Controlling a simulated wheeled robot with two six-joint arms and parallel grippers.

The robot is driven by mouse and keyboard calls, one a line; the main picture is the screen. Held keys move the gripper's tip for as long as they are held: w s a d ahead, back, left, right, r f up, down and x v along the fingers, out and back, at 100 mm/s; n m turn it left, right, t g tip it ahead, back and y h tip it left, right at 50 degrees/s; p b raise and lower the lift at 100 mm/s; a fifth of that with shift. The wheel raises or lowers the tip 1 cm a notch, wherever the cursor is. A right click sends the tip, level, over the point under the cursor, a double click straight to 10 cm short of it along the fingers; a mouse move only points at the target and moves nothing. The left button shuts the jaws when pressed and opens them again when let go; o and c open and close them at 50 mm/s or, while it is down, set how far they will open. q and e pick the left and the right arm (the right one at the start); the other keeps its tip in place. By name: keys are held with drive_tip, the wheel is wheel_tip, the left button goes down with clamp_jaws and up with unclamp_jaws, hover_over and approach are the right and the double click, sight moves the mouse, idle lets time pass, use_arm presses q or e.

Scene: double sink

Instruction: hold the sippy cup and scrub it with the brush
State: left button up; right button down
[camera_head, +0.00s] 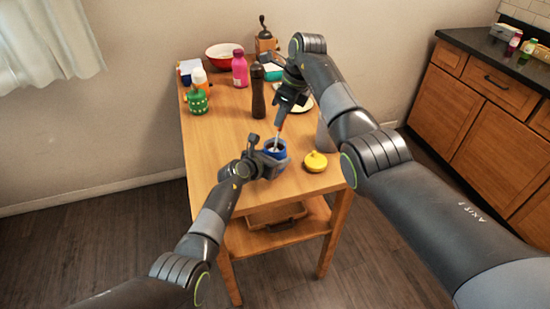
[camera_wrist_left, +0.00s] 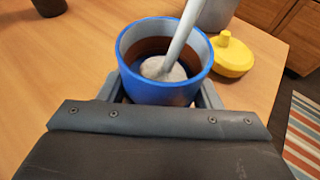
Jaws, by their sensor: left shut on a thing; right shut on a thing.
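The sippy cup (camera_head: 276,148) is a blue, open-topped cup near the table's front edge. My left gripper (camera_head: 268,160) is shut on it. In the left wrist view the cup (camera_wrist_left: 165,91) sits upright between the fingers, dark inside. My right gripper (camera_head: 290,100) is shut on the brush (camera_head: 279,130), above the cup. The brush is tilted, with its pale handle going down into the cup; in the left wrist view its whitish round head (camera_wrist_left: 163,68) is inside the cup. The yellow spouted lid (camera_head: 315,162) lies on the table right of the cup.
A dark tall bottle (camera_head: 258,92), a pink bottle (camera_head: 240,70), a green container (camera_head: 197,101) and a red-rimmed bowl (camera_head: 224,57) stand farther back. A grey container (camera_head: 324,136) is partly hidden behind my right arm. The table's front left (camera_head: 212,150) is clear.

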drive_tip(key=shift+s+a+f, duration=0.15)
drive_tip(key=shift+s+a, duration=0.05)
drive_tip(key=shift+s, duration=0.1)
drive_tip(key=shift+s+d, duration=0.25)
drive_tip(key=shift+s, duration=0.05)
drive_tip(key=shift+d, duration=0.5)
drive_tip(key=shift+w+d, duration=0.35)
drive_tip(key=shift+d, duration=0.1)
